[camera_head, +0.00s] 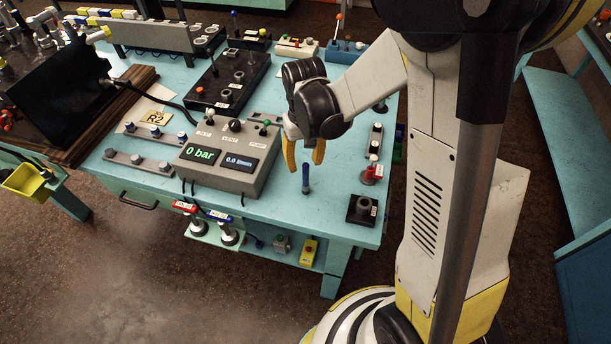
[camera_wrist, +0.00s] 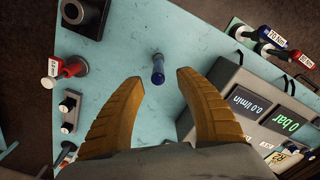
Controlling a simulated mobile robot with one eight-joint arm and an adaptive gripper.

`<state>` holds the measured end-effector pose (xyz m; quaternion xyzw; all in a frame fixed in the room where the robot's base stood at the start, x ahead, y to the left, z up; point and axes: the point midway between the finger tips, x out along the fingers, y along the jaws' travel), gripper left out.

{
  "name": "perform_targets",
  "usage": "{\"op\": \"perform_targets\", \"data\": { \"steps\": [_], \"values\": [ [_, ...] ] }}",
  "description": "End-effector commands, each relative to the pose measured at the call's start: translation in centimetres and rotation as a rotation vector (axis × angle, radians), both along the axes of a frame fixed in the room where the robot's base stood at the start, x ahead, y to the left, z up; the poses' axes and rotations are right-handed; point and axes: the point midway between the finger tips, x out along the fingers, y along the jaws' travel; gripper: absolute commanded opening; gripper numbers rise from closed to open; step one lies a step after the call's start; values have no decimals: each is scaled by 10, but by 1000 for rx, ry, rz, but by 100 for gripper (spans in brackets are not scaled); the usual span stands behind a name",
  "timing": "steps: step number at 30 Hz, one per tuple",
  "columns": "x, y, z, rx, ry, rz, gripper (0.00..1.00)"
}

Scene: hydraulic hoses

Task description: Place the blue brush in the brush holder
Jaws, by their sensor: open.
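A small blue upright piece, which looks like the blue brush (camera_head: 306,180), stands on the teal table top. It also shows in the wrist view (camera_wrist: 158,70), centred near my fingertips. My gripper (camera_head: 304,158) is open above it, yellow fingers pointing down. In the wrist view, my gripper's fingers (camera_wrist: 159,82) lie either side of the brush in the picture, with visible gaps and no contact. A black square block with a round raised socket (camera_head: 362,209) stands near the table's right corner; it is also in the wrist view (camera_wrist: 85,14). I cannot tell whether it is the brush holder.
A grey control box (camera_head: 225,160) with two displays stands left of my gripper. A small red-based fitting (camera_head: 372,172) stands right of it. Red and blue labelled fittings (camera_head: 222,216) sit at the table's front edge. Bare table surrounds the brush.

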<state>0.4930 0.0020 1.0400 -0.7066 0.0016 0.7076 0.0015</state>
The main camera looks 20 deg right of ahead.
Motion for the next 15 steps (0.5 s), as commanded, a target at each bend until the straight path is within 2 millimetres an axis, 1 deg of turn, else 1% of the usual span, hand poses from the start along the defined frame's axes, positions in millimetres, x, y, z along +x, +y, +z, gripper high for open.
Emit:
{"op": "perform_targets", "data": {
  "steps": [1, 5, 12, 15],
  "values": [
    [0, 0, -7, 0, 0, 0, 42],
    [-1, 0, -16, 0, -1, 0, 42],
    [-5, -2, -53, 0, -1, 0, 42],
    [-5, -2, -62, 0, -1, 0, 42]
  ]
}}
